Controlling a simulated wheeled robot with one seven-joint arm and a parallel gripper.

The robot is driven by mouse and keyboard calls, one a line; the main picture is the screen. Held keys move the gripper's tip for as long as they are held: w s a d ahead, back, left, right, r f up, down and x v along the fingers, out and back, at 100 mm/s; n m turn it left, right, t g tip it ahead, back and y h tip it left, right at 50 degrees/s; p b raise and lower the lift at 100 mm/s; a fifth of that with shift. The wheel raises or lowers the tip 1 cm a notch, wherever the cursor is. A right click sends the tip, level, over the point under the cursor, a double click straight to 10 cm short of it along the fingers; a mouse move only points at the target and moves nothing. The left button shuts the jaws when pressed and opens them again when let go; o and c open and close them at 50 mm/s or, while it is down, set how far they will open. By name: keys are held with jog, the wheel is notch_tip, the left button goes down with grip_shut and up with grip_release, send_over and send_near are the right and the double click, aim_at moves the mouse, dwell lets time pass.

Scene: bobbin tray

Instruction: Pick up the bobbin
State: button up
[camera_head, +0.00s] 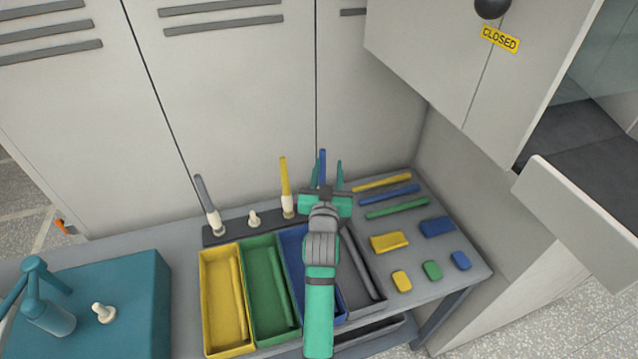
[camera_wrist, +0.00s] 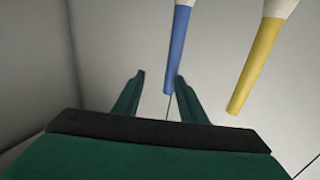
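Bobbins with white bodies and coloured rods stand on a dark rack at the back of the table; I cannot tell which one the task names. The blue one (camera_head: 322,156) is mostly hidden behind my gripper (camera_head: 328,163); its rod (camera_wrist: 178,50) also shows in the wrist view. The yellow one (camera_head: 285,178) stands to its left, and a grey one (camera_head: 207,200) is at the rack's left end. My gripper (camera_wrist: 159,76) is open and empty. In the wrist view the blue rod appears near its right finger; contact cannot be told.
A short white peg (camera_head: 254,218) stands on the rack (camera_head: 230,232). Yellow (camera_head: 208,300), green, blue and grey trays lie in front. Coloured bars and blocks (camera_head: 389,242) lie right. A teal box (camera_head: 145,290) with another white peg is left. Lockers close off the back.

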aim_at(323, 162)
jog(key=w, duration=0.2)
jog(key=w+a, duration=0.1)
jog(key=w, duration=0.1)
jog(key=shift+w+a+f, duration=0.1)
jog(key=shift+a+f, duration=0.05)
jog(key=shift+a, duration=0.35)
jog(key=shift+d, duration=0.3)
grip_shut()
